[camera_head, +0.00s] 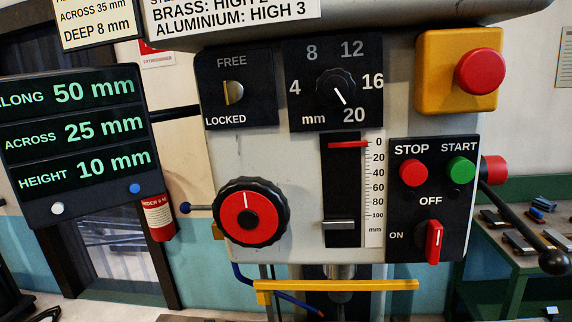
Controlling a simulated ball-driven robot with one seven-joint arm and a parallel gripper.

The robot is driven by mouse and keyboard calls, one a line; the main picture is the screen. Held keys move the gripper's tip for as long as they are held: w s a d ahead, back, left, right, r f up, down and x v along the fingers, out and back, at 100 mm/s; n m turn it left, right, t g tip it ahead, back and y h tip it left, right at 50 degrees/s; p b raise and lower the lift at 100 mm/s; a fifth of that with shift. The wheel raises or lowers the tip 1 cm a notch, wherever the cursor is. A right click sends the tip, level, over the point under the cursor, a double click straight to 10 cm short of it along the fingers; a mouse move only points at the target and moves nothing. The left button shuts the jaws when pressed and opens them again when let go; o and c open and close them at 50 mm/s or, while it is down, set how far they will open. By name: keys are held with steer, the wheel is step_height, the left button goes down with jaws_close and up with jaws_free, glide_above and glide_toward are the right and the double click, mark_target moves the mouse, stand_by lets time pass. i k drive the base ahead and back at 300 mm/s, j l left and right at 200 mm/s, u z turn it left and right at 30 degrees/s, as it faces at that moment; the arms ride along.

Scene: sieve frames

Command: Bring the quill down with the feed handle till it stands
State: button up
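The machine head fills the middle of the view. The feed handle (524,226) is at its right side, a dark bar from a red hub (493,169) slanting down to a black ball (553,262). The quill (340,271) shows as a short metal piece under the head; its lower part is partly hidden by a yellow bar (335,285). On the depth scale (374,190) the red pointer (348,144) stands at 0. A grey stop (339,223) sits below 100 in the slot. The FREE/LOCKED knob (234,92) has a vertical divide; its setting is unclear. My gripper is not in view.
A dial (335,87) points towards 20. A red-and-black knob (250,218) is at the left. The red power switch (434,242) stands upright, under OFF. A readout (80,135) shows 50, 25 and 10 mm. A yellow box (457,71) carries a red button (480,71).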

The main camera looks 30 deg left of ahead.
mark_target(493, 170)
steer(key=i+l+u, duration=0.15)
steer(key=l, duration=0.25)
steer(key=i+l+u, duration=0.15)
steer(key=l, duration=0.3)
steer(key=l+u, duration=0.15)
steer(key=l, duration=0.3)
steer(key=i+l+u, duration=0.15)
steer(key=l, duration=0.3)
steer(key=k, duration=0.05)
